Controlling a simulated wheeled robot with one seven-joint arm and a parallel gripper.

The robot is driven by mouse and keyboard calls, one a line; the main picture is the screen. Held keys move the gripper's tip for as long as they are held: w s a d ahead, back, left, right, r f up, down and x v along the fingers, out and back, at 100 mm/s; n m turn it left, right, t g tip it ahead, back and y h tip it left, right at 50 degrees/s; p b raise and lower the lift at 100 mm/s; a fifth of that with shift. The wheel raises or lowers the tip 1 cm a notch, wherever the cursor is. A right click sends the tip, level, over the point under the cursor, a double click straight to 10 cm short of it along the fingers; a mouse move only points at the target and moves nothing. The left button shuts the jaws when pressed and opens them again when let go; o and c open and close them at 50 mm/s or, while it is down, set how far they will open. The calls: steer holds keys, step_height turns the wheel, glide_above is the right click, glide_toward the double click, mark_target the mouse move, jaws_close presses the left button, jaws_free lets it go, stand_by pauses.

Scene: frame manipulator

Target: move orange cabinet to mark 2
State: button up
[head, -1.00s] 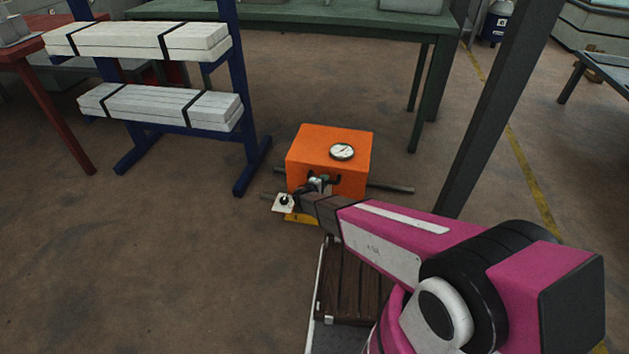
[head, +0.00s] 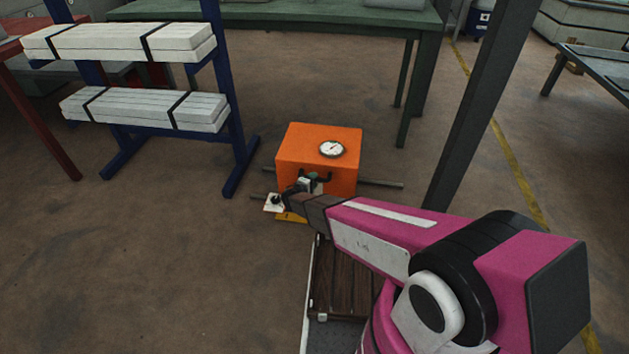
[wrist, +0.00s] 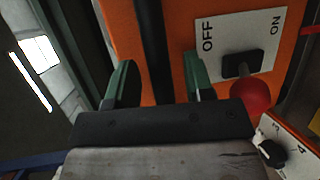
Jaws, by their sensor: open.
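The orange cabinet (head: 298,146) sits low on the floor ahead, with a round white gauge (head: 332,149) on its top. My gripper (head: 312,179) is at the front of the cabinet. In the wrist view, the gripper's green fingers (wrist: 158,80) are open, with a dark vertical bar (wrist: 152,40) of the orange cabinet (wrist: 120,25) between them. I cannot tell whether they touch the bar. To the right are an OFF/ON plate (wrist: 222,32) with a red-knobbed lever (wrist: 250,94) and a small white dial plate (wrist: 298,148) showing a 4. No mark 2 is readable.
Dark rods (head: 375,184) stick out beside the cabinet. A blue rack (head: 238,140) with white boards stands to the left, a green table (head: 290,12) behind, and a dark post (head: 480,110) to the right. The floor at front left is clear.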

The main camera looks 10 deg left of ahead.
steer(key=v, duration=0.9)
steer(key=shift+s+r, duration=0.1)
steer(key=s+d+r+m+g, duration=0.1)
steer(key=d+r+m+g, duration=0.25)
steer(key=d, duration=0.45)
steer(key=s+d+r+m+g+h, duration=0.1)
steer(key=d+r+m+g, duration=0.2)
steer(key=d, duration=0.5)
steer(key=s+d+r+m+g, duration=0.2)
steer(key=d+r+g, duration=0.25)
steer(key=d, duration=0.35)
steer(key=s+d+r+m+g+y, duration=0.3)
steer(key=s+d+r+m+y, duration=0.2)
steer(key=r, duration=0.8)
steer(key=s+d+y, duration=0.3)
steer(key=s+d, duration=0.1)
steer(key=s, duration=0.1)
steer(key=shift+d+r, duration=0.2)
steer(key=shift+d, duration=0.2)
